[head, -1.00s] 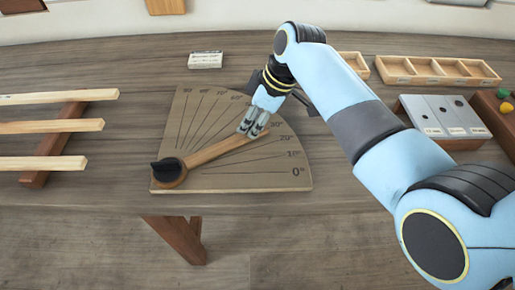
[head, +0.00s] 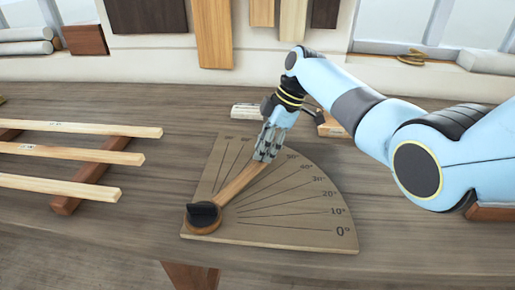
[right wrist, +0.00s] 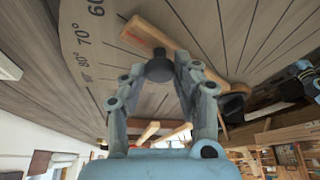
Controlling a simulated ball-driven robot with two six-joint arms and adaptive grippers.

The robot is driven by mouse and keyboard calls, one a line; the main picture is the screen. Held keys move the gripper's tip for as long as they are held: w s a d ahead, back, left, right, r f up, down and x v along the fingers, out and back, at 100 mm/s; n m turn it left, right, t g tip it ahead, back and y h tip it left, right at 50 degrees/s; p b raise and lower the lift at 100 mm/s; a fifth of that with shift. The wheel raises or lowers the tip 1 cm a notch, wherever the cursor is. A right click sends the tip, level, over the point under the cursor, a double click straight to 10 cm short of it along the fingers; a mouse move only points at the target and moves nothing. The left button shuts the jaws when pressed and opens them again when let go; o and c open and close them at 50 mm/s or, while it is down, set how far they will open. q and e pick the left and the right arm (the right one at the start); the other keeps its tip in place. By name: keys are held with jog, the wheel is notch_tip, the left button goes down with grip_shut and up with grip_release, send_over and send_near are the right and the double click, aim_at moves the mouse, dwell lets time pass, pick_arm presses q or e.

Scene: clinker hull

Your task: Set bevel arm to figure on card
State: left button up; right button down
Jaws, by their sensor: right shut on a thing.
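The tan quadrant board (head: 300,215) lies on the bench, with fan lines and figures from 0° upward. The wooden bevel arm (head: 240,183) lies across it, pivoting at a black knob (head: 203,214) in the lower left corner. The arm points up and right, around the 50° line; its exact reading is hidden by my right gripper (head: 263,157). That gripper is shut at the arm's outer end; in the right wrist view its fingers flank a dark peg (right wrist: 160,68). The white card (head: 248,110) lies behind the board, its writing too small to read. My left gripper is out of view.
A rack with pale wooden strips (head: 80,154) stands left of the board. A small wooden tray (head: 330,125) sits behind it, partly hidden by my right arm. Planks hang on the back wall. Bench in front of the board is clear.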

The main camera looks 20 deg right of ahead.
dwell(0.3)
jog(key=c, duration=1)
grip_release()
jog(key=v, duration=1.2)
jog(key=shift+s+f, duration=0.1)
jog(key=shift+f, duration=0.05)
